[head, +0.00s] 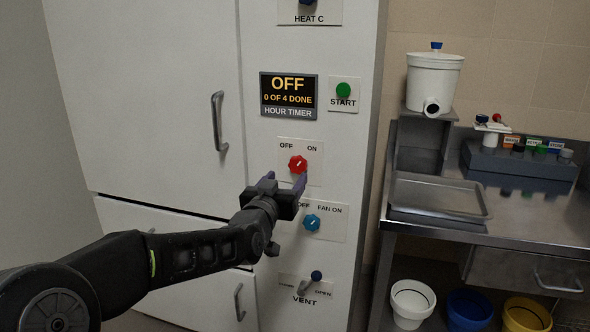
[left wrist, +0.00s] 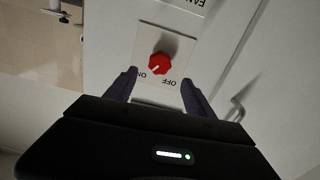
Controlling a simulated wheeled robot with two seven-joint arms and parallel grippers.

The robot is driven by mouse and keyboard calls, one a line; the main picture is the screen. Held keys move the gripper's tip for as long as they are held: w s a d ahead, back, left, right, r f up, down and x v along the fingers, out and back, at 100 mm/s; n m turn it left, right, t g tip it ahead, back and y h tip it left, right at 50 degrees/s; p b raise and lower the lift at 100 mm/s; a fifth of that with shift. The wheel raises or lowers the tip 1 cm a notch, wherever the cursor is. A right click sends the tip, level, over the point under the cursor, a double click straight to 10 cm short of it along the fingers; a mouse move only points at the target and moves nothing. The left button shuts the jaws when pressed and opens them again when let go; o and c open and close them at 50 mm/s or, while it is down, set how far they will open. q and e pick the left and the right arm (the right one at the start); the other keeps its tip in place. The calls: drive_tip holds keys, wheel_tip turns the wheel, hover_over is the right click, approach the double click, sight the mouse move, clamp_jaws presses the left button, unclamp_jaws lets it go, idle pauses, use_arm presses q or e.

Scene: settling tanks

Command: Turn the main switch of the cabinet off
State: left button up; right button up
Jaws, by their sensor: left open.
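The cabinet (head: 160,90) is tall and pale, with a control panel down its right side. Its main switch is a red knob (head: 298,164) on a white plate marked OFF at left and ON at right. The knob's white mark leans toward ON; the left wrist view shows the same on the red knob (left wrist: 159,65). My left gripper (head: 284,180) is open and empty, just below and in front of the knob. In the left wrist view its fingers (left wrist: 159,77) stand apart on either side of the knob, apparently not touching it. My right gripper is not in view.
A blue fan knob (head: 312,222) sits close below, and a vent lever (head: 315,276) lower still. A display (head: 289,96) reading OFF and a green START button (head: 343,90) are above. A steel bench (head: 480,228) stands at right, with buckets (head: 411,304) underneath.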

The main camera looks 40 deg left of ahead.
sight(296, 166)
use_arm(q)
drive_tip(key=x, duration=0.7)
drive_tip(key=shift+w+f, duration=0.1)
drive_tip(key=shift+w, duration=0.1)
drive_tip(key=shift+c, duration=0.5)
clamp_jaws()
drive_tip(key=shift+b, duration=0.3)
